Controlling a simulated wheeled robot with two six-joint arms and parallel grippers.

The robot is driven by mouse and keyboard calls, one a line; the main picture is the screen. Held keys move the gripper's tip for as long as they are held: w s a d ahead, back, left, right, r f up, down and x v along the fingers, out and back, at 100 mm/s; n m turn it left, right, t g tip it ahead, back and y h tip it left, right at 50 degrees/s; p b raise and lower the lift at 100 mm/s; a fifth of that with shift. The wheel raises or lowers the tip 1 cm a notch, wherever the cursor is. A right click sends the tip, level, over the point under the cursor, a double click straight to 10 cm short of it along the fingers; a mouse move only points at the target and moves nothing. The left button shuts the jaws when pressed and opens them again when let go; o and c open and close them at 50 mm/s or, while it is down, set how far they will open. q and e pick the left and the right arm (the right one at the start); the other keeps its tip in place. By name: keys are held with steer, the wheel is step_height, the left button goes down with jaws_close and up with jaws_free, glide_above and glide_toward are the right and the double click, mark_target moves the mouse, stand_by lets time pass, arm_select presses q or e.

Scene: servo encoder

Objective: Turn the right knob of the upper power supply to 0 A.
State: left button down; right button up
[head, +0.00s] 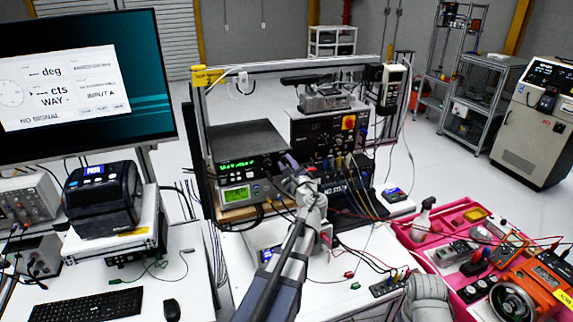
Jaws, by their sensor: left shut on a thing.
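The upper power supply (237,143) is a dark box with a lit green readout on its front, stacked on another unit with a green screen (236,194). Its readout is too small to read. My left gripper (286,164) is at the right end of the upper unit's front, its arm reaching up from the bottom of the picture. The gripper is shut on what appears to be the right knob, which the fingers hide. Only a pale link of my right arm shows at the bottom right; its gripper is out of view.
A black rack unit (331,135) with cables stands right of the supplies, close to my left gripper. Loose leads hang below onto the white bench (238,262). A pink tray (420,257) with equipment is at right. A monitor (85,80) stands at left.

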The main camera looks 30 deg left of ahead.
arm_select(q)
steer(key=n, duration=0.6)
steer(key=shift+n, duration=0.3)
steer(key=n, duration=0.5)
steer(key=shift+n, duration=0.3)
steer(key=c, duration=0.6)
jaws_free()
